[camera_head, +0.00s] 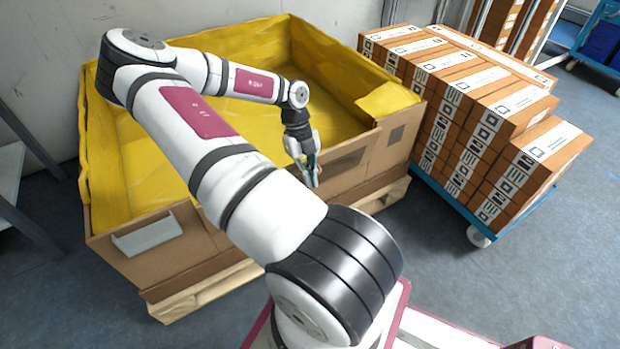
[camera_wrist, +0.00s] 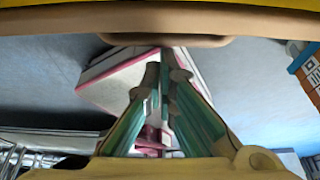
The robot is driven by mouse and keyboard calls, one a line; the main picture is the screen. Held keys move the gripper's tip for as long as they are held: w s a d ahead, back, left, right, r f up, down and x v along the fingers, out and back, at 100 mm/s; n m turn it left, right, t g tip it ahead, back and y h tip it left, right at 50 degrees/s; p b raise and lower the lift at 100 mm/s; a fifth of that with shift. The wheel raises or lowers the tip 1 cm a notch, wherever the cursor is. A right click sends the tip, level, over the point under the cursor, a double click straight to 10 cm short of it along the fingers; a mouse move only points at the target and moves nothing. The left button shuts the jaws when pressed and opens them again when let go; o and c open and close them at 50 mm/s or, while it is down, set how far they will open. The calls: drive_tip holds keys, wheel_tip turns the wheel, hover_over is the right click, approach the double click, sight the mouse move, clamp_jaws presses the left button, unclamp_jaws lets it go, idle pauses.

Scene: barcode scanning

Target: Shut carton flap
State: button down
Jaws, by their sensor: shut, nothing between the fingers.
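The large brown carton (camera_head: 195,250) stands on a wooden pallet, open at the top and lined with yellow. The front wall dips lower in its middle; a brown flap panel (camera_head: 345,163) shows there, and its exact angle is hard to tell. My gripper (camera_head: 314,183) points down at this front side, with its fingers shut and empty. In the wrist view the green-sided fingers (camera_wrist: 165,65) meet at their tips, just below a brown carton edge (camera_wrist: 165,22) across the top. I cannot tell whether they touch it. My arm hides part of the carton's front.
Several stacked boxes with white labels (camera_head: 475,110) stand on a blue cart (camera_head: 450,200) to the right. A grey-white holder (camera_head: 147,235) is on the carton's left front. A shelf (camera_head: 12,165) stands at the far left. Floor is clear between carton and cart.

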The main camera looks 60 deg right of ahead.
drive_tip(key=shift+g+y, duration=0.3)
drive_tip(key=shift+g, duration=0.2)
drive_tip(key=shift+w+d+r, duration=0.25)
drive_tip(key=shift+w+d, duration=0.1)
drive_tip(key=shift+w, duration=0.2)
drive_tip(key=shift+w+d+r, duration=0.2)
drive_tip(key=shift+w+d, duration=0.2)
drive_tip(key=shift+w, duration=0.2)
drive_tip(key=shift+w+d+r, duration=0.25)
drive_tip(key=shift+w+d, duration=0.1)
drive_tip(key=shift+w, duration=0.2)
